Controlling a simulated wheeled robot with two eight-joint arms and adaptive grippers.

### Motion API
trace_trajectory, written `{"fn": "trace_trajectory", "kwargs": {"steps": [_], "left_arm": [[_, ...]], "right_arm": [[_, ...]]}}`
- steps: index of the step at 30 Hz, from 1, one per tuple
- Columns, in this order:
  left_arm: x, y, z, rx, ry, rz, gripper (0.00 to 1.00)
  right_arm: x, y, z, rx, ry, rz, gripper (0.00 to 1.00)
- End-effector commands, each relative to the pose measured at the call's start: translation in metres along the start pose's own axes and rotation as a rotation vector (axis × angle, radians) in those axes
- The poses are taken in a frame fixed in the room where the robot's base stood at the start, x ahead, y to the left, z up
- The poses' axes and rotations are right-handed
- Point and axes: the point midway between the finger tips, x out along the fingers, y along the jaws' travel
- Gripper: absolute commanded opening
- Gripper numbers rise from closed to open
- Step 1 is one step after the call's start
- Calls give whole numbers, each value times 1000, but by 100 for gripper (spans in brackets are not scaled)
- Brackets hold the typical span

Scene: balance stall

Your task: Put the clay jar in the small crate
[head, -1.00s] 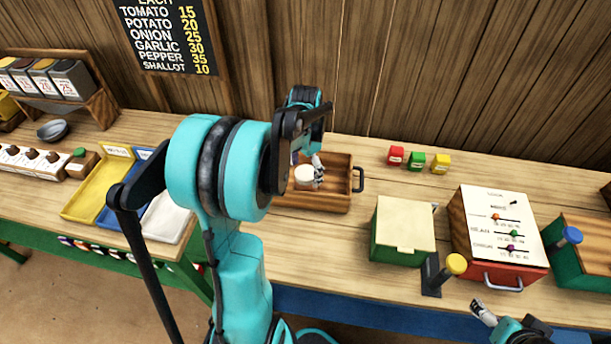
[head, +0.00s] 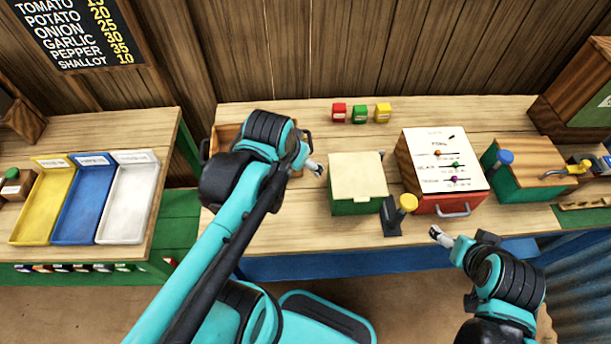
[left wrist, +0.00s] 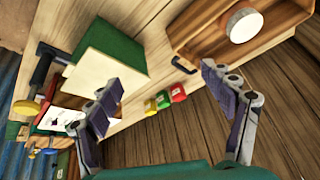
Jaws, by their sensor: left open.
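The small crate is a brown wooden box with dark handles. In the head view its left part (head: 226,132) shows behind my left arm, and it also shows in the left wrist view (left wrist: 278,40). A round, pale-topped thing, which looks like the clay jar (left wrist: 243,25), stands inside it, apart from my fingers; my arm hides it in the head view. My left gripper (head: 315,168) is open and empty, just right of the crate; its two spread fingers show in the left wrist view (left wrist: 165,96). My right gripper (head: 437,233) is in front of the table; its opening is unclear.
A green box with a cream lid (head: 356,180) stands right of the crate. Beyond are a red slider box (head: 445,175) and a green box (head: 525,168). Trays (head: 128,195) lie left, across a gap.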

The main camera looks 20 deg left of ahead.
Motion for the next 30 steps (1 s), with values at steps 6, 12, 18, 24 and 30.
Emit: {"fn": "trace_trajectory", "kwargs": {"steps": [6,12,18,24,30], "left_arm": [[-3,38,26,-56,132,38,82],[-3,43,30,-73,158,48,82],[-2,43,30,-72,156,47,82],[19,45,41,-72,155,47,82],[19,45,41,-72,155,47,82]], "right_arm": [[0,0,0,0,0,0,84],[0,0,0,0,0,0,84],[1,0,1,0,0,0,84],[20,0,14,0,0,0,84],[20,0,14,0,0,0,84]]}}
